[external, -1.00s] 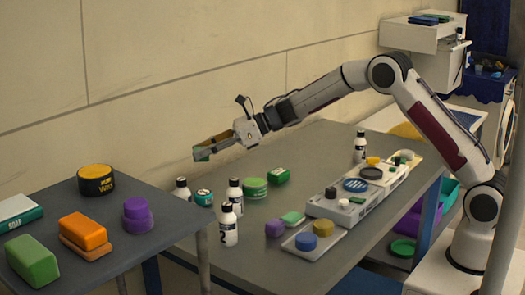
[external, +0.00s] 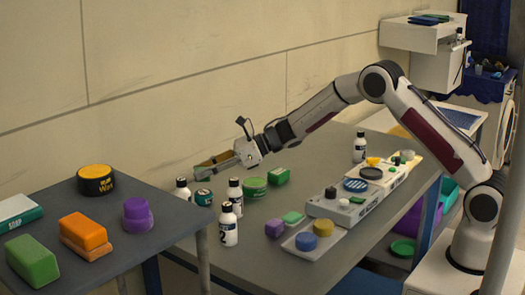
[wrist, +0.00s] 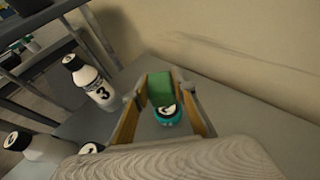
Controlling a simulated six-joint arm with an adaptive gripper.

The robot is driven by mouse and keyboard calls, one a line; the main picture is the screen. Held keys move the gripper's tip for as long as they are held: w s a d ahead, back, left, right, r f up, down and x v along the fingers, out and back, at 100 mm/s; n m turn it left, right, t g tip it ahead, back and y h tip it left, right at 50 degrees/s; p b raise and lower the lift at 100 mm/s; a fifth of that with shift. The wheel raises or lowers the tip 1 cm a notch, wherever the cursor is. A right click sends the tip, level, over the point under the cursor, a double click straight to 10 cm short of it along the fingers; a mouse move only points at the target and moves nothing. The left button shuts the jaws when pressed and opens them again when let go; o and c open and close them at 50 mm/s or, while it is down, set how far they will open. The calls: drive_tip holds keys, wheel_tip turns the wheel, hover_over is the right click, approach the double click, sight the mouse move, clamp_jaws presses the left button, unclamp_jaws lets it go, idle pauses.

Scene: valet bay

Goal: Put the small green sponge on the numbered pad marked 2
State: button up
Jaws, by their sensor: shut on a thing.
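My gripper (external: 204,171) is shut on a green sponge (wrist: 160,88), held between its fingertips in the wrist view. In the external view the gripper hangs over the far left end of the grey table, near the wall, and the sponge is mostly hidden by the fingers. I cannot make out a pad marked 2 in either view.
White bottles with black labels stand close by, one (external: 228,229) in front and one marked 3 (wrist: 92,82). A round green tin (external: 254,187) and a green block (external: 279,176) are to the right. A side table (external: 135,255) with coloured blocks is at the left.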

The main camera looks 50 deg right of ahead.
sight(208, 180)
drive_tip(key=shift+f, duration=1.9)
drive_tip(key=shift+f, duration=0.15)
drive_tip(key=o, duration=0.8)
drive_tip(key=shift+c, duration=0.2)
drive_tip(key=shift+r, duration=0.2)
drive_tip(key=shift+s+d+r, duration=0.2)
drive_tip(key=shift+s+d, duration=0.1)
drive_tip(key=shift+d, duration=0.05)
drive_tip(key=v, duration=1.1)
